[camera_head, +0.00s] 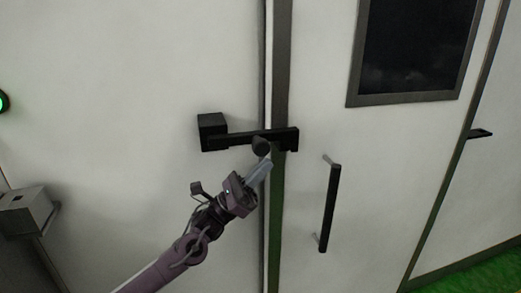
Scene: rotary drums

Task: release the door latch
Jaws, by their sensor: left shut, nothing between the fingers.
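The black door latch (232,140) is a block on the white panel with a horizontal bar reaching right across the dark door seam. A round dark knob (261,147) sticks out from the bar near its right part. My left gripper (265,163) is shut and empty, with its fingertips just below the knob; I cannot tell whether they touch it. The white door (390,170) right of the seam carries a black vertical handle (329,205). My right gripper is not in view.
The door has a dark window (412,48) at the upper right. A grey box (25,212) sits at the left edge, with a green light (3,102) above it. A small black fitting (480,133) sits at the door's right edge. Green floor (480,277) shows at the lower right.

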